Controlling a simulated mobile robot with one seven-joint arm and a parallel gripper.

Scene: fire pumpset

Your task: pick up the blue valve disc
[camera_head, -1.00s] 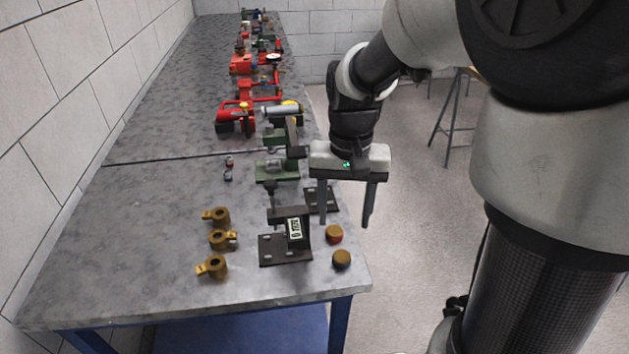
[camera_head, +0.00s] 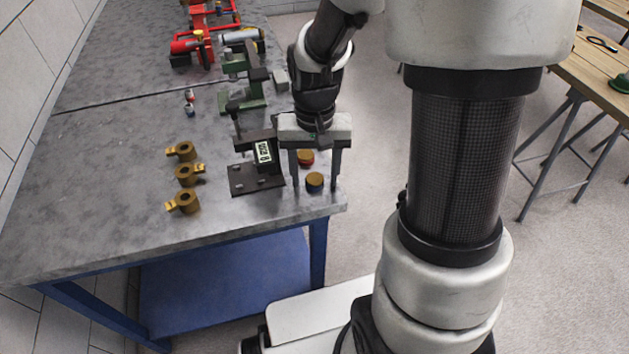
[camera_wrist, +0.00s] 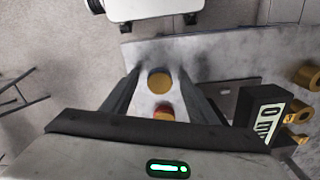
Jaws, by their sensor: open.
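The blue valve disc (camera_head: 314,184) has a brass-coloured top and a blue side and lies on the grey workbench near its front right corner. A similar red-sided disc (camera_head: 305,158) lies just behind it. My gripper (camera_head: 316,188) is open, with its two fingers pointing down on either side of the blue disc; any contact cannot be told. In the wrist view the blue disc shows its round brass top (camera_wrist: 159,81) between the fingers, and the red disc (camera_wrist: 164,113) is nearer the palm. Nothing is held.
A dark fixture with a digital display (camera_head: 262,155) stands close to the left of my gripper. Several brass fittings (camera_head: 186,174) lie further left. The bench edge (camera_head: 335,210) is close on the right. Green and red equipment stands further back.

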